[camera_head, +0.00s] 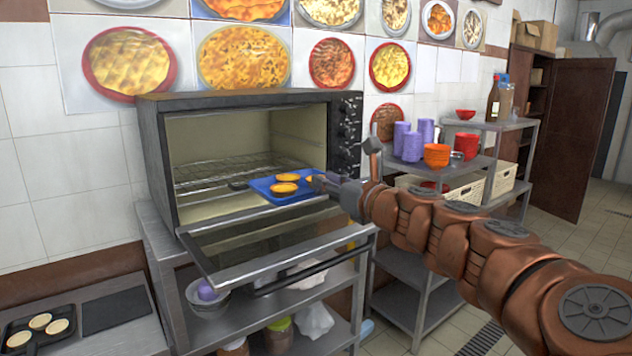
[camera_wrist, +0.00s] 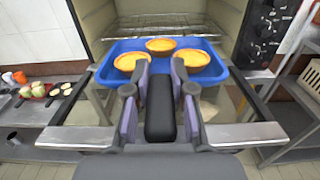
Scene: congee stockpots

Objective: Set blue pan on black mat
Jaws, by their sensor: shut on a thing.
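The blue pan (camera_head: 261,187) holds three yellow tarts and is at the front opening of the toaster oven (camera_head: 249,106), above its lowered glass door. In the wrist view the blue pan (camera_wrist: 106,48) lies straight ahead, with the oven rack behind it. My gripper (camera_head: 320,182) is at the pan's right side in the head view, shut on its black handle, which shows between the fingers (camera_wrist: 160,88) in the wrist view. The black mat (camera_head: 116,310) lies flat and bare on the metal counter at the lower left of the head view.
A dark tray with several pale round items (camera_head: 40,328) sits left of the mat. The oven door (camera_head: 275,240) hangs open, sticking out forward. Bowls and jars stand on shelves below. A metal shelf with purple cups (camera_head: 402,139) and an orange cup (camera_head: 437,155) stands to the right.

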